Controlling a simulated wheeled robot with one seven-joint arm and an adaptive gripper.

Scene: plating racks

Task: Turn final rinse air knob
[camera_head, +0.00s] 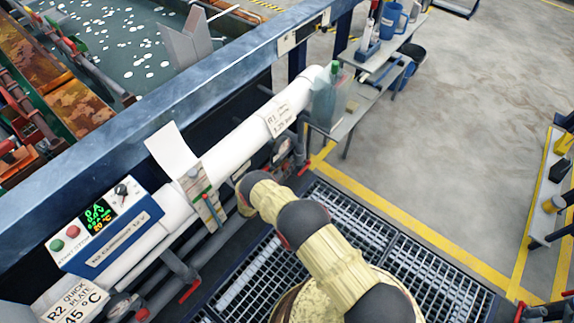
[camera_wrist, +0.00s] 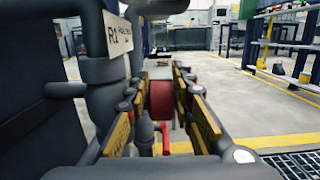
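In the wrist view, my gripper (camera_wrist: 160,84) has its two fingers spread apart, one on each side of a red round part (camera_wrist: 161,98) that looks like a knob or handwheel. A small gap seems to show on each side; whether a finger touches it I cannot tell. No label naming this part is readable. A red lever (camera_wrist: 165,138) hangs lower between the fingers. In the head view, my arm reaches in from the bottom to the pipework under the white pipe; the gripper's fingers and the red part cannot be made out there.
A white pipe (camera_head: 235,145) labelled R1 runs along the blue rail (camera_head: 185,115). A control box (camera_head: 98,225) with buttons and a display stands at left. Dark pipes (camera_wrist: 104,90) are close left of my gripper. A shelf with bottles (camera_head: 345,95) stands behind; open floor (camera_head: 460,110) lies right.

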